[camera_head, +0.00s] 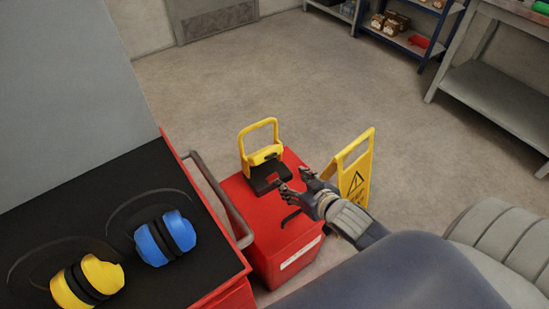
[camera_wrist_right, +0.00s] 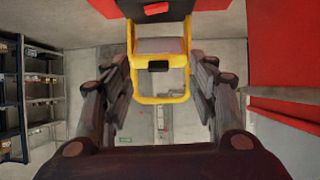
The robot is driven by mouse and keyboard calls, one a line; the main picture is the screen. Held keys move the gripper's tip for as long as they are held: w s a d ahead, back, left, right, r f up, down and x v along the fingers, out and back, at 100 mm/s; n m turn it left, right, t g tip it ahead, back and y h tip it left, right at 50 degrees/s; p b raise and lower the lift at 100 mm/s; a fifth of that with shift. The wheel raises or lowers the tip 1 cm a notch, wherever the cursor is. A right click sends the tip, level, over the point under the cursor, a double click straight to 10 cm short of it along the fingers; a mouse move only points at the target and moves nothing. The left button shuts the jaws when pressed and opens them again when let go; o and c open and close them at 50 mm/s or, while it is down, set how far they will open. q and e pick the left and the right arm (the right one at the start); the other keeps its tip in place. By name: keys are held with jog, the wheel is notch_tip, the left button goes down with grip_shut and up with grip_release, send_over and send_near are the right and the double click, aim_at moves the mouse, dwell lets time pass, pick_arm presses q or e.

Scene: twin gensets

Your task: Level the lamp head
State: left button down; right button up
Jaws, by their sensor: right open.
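The lamp is yellow and black, with a yellow loop handle, and stands on a red box (camera_head: 290,237). Its yellow head (camera_head: 262,155) shows in the head view above a dark base. In the right wrist view the lamp's yellow frame (camera_wrist_right: 161,99) lies between my fingers, with a grey panel inside it. My right gripper (camera_head: 293,180) is open, just right of the lamp in the head view; I cannot tell whether a finger touches it. It also shows in the right wrist view (camera_wrist_right: 160,85). My left gripper is not in view.
A yellow wet-floor sign (camera_head: 355,180) stands right of the red box. A black-topped bench at left holds blue earmuffs (camera_head: 165,238) and yellow earmuffs (camera_head: 88,281). A grey rail (camera_head: 215,190) runs between bench and box. Shelves stand at the back; the floor between is clear.

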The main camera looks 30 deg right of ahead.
jog(key=w+r+t, duration=0.1)
jog(key=w, duration=0.1)
send_near(265, 155)
jog(key=d+x, duration=0.1)
jog(key=x, duration=0.5)
jog(key=shift+d+f+y, duration=0.2)
jog(key=shift+y, duration=0.2)
jog(key=shift+r, duration=0.1)
grip_shut()
